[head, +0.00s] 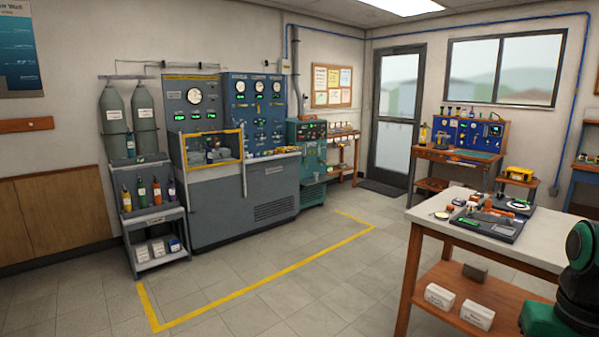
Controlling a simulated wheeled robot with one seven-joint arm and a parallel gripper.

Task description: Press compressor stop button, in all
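A teal machine cabinet (313,190) stands against the back wall, right of the large grey and blue test bench (242,205). It may be the compressor, but I cannot read its labels. Its upper front has a dark control panel (307,130) with small coloured controls. They are too small to tell which is a stop button. My gripper is not in view. A dark and green part of my arm shows at the lower right edge, far from the teal cabinet.
A yellow floor line (255,290) bounds clear tiled floor before the bench. A white-topped table (450,225) with tools stands at near right. A grey bottle rack (157,220) stands left of the bench. A blue-panelled workbench (455,160) stands right of the glass door (400,110).

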